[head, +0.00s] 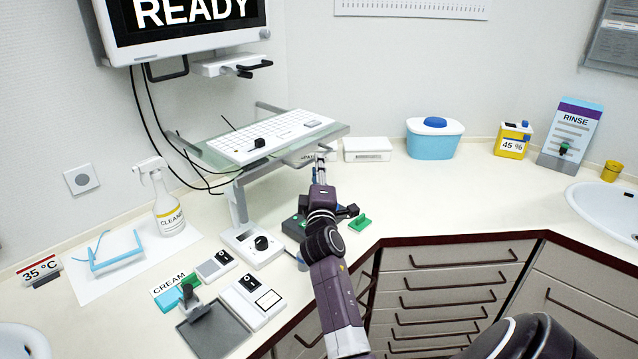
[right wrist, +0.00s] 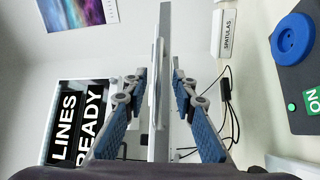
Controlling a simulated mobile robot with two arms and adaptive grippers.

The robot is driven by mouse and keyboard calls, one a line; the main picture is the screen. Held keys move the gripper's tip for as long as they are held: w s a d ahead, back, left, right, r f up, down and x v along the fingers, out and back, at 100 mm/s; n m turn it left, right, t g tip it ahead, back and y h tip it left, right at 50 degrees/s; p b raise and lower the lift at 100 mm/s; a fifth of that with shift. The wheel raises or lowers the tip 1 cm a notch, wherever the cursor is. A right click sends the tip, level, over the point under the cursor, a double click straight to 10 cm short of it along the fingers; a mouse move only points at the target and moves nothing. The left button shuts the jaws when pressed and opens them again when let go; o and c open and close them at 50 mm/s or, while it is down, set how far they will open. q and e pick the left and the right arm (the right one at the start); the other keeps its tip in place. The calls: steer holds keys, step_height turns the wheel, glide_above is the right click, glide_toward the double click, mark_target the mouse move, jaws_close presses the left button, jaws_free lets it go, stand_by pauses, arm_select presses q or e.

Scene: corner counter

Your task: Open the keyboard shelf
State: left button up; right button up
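The keyboard shelf (head: 215,148) is a glass plate on a grey arm above the counter. A white keyboard (head: 275,135) lies on it with a small black object on top. My right gripper (head: 321,165) reaches up from the bottom to the shelf's right front corner. In the right wrist view, the gripper (right wrist: 158,80) is open. Its two blue-padded fingers stand on either side of the shelf's thin edge (right wrist: 164,30), with visible gaps. I cannot tell whether either finger touches it. My left gripper is not in view.
A monitor (head: 185,22) hangs above on the left.

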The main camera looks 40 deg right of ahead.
steer(key=v, duration=0.7)
steer(key=shift+s+a, duration=0.2)
